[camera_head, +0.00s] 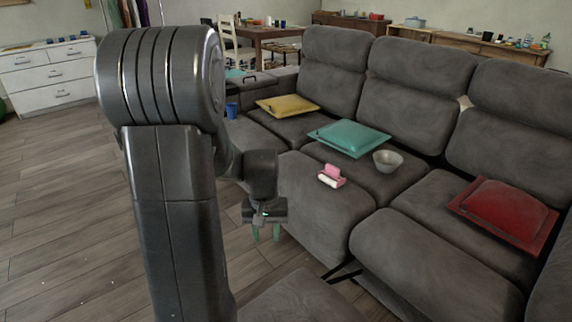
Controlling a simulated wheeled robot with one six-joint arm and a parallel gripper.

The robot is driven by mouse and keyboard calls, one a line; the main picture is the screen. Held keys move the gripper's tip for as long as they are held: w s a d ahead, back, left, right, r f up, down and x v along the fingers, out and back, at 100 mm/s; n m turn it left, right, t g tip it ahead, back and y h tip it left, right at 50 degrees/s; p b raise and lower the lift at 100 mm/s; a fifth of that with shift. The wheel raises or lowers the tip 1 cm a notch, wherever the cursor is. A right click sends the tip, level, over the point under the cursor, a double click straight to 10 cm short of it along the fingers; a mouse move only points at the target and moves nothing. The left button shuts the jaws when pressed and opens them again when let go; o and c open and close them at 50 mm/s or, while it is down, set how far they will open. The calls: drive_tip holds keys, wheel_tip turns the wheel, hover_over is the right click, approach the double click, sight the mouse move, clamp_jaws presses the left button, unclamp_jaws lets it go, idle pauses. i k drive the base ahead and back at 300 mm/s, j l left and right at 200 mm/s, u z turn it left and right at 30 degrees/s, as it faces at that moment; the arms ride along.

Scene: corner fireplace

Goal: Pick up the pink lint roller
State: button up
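The pink lint roller (332,176) lies on the front part of a grey sofa seat, with a white roll along its lower side. My gripper (266,233) hangs to the left of and lower in the picture than the roller, beside the sofa's front edge. Its two greenish fingers point down and stand apart with nothing seen between them. The gripper is not touching the roller. My arm covers part of the floor and the sofa's left end.
A grey bowl (388,161), a teal cushion (349,137), a yellow cushion (287,105) and a red cushion (505,214) rest on the grey sofa (312,202). A blue cup (232,110) is at the left end. Wooden floor (60,210) is clear at left.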

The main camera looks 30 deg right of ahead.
sight(330, 175)
drive_tip(key=i, duration=0.85)
drive_tip(key=i+z, duration=0.55)
drive_tip(key=z, duration=0.25)
drive_tip(key=i+j+z, duration=0.1)
drive_tip(key=i+z, duration=0.3)
drive_tip(key=i+l+z, duration=0.2)
drive_tip(key=i, duration=0.15)
drive_tip(key=i+l+z, duration=0.25)
drive_tip(key=i, duration=0.15)
drive_tip(key=j, duration=0.1)
